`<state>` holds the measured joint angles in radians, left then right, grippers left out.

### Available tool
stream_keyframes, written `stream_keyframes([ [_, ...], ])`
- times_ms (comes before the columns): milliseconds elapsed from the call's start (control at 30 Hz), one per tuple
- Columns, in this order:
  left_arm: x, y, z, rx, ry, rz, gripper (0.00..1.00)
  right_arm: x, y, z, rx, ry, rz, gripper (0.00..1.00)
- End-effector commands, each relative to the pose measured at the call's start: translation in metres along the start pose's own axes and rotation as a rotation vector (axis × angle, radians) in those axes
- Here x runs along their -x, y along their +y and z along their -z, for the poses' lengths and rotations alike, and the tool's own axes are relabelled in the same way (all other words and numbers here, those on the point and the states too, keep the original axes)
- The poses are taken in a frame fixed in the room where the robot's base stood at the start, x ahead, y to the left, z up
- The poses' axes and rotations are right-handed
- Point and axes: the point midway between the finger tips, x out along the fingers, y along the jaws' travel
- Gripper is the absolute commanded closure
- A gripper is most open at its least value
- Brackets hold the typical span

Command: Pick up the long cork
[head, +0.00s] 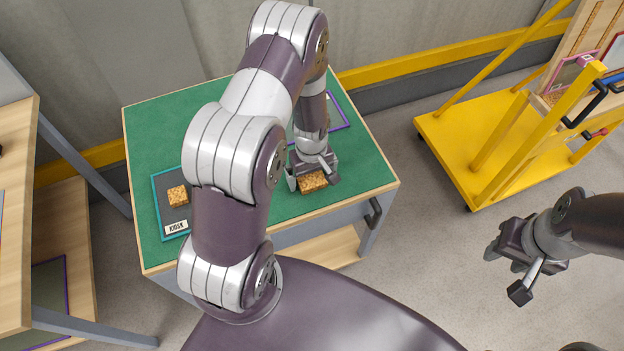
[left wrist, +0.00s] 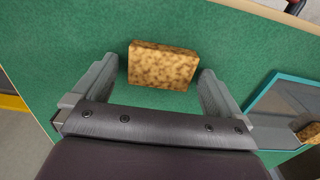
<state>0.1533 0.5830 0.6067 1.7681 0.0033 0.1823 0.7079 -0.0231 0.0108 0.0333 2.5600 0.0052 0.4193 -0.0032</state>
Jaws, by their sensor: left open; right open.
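A cork block (head: 313,181) lies on the green table top, at the tips of my left gripper (head: 313,179). In the left wrist view the cork block (left wrist: 162,66) sits between the two open fingers of the left gripper (left wrist: 158,85), with green surface showing on both sides of it. A smaller cork piece (head: 178,196) lies on a teal-framed dark panel, and part of it shows in the left wrist view (left wrist: 309,131). My right gripper (head: 519,262) is open and empty over the floor, away from the table.
The teal-framed panel (head: 161,191) has a KIOSK label (head: 176,227). A purple-framed panel (head: 342,112) lies at the table's back, partly behind my left arm. A yellow cart (head: 446,134) stands at right. A wooden shelf unit (head: 18,240) stands at left.

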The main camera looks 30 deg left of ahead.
Motion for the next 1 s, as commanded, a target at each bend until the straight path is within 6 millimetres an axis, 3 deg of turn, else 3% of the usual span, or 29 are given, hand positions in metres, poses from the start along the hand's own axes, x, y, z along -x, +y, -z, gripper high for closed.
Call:
stream_keyframes([
  [100, 0.000, 0.000, 0.000, 0.000, 0.000, 0.000, 0.00, 0.000, 0.000, 0.000, 0.000, 0.000, 0.000, 0.57],
  [133, 0.000, 0.000, 0.000, 0.000, 0.000, 0.000, 0.06, 0.000, 0.000, 0.000, 0.000, 0.000, 0.000, 0.57],
  [267, 0.000, 0.000, 0.000, 0.000, 0.000, 0.000, 0.49, 0.000, 0.000, 0.000, 0.000, 0.000, 0.000, 0.57],
  [300, 0.000, 0.000, 0.000, 0.000, 0.000, 0.000, 0.55, 0.000, 0.000, 0.000, 0.000, 0.000, 0.000, 0.57],
  [733, 0.006, 0.000, 0.000, 0.000, 0.000, 0.000, 0.55, -0.001, 0.000, 0.000, 0.000, 0.000, 0.000, 0.57],
  [967, 0.042, 0.001, 0.001, 0.000, 0.004, -0.002, 0.55, -0.004, 0.000, -0.001, 0.000, 0.000, 0.000, 0.57],
  [1000, 0.046, 0.005, -0.008, -0.005, 0.001, 0.000, 0.55, -0.005, 0.000, -0.001, 0.000, 0.000, 0.000, 0.57],
])
